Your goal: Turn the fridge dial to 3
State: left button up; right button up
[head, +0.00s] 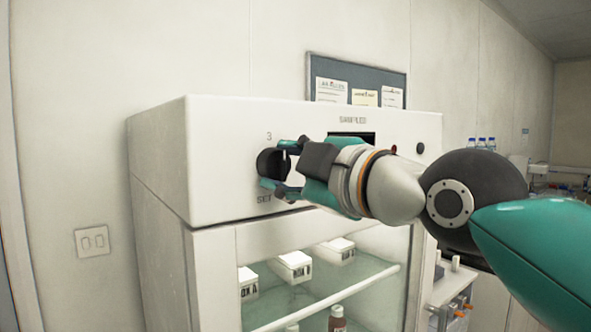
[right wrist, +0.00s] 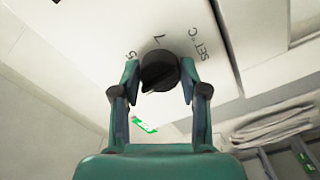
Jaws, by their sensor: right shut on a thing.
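The fridge dial (head: 267,163) is a round black knob on the white upper panel of the fridge. A printed 3 shows above it and part of SET below it in the head view. My right gripper (head: 278,166) is shut on the dial, one finger above and one below. In the right wrist view the dial (right wrist: 160,71) sits between both fingertips of the right gripper (right wrist: 160,80), with the digits 5 and 7 and SET °C printed around it. I cannot clearly read where the dial points. My left gripper is not in view.
The white fridge (head: 157,165) has a glass door (head: 375,295) below the panel, with labelled white boxes and bottles inside. A dark display (head: 366,137) lies behind my right gripper. A notice board (head: 320,66) hangs behind.

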jog(key=shift+r, duration=0.15)
jog(key=o, duration=1.1)
jog(key=shift+o, duration=0.2)
jog(key=shift+s, duration=0.1)
jog(key=v, duration=1.1)
jog(key=shift+s+d, duration=0.25)
jog(key=shift+s, duration=0.05)
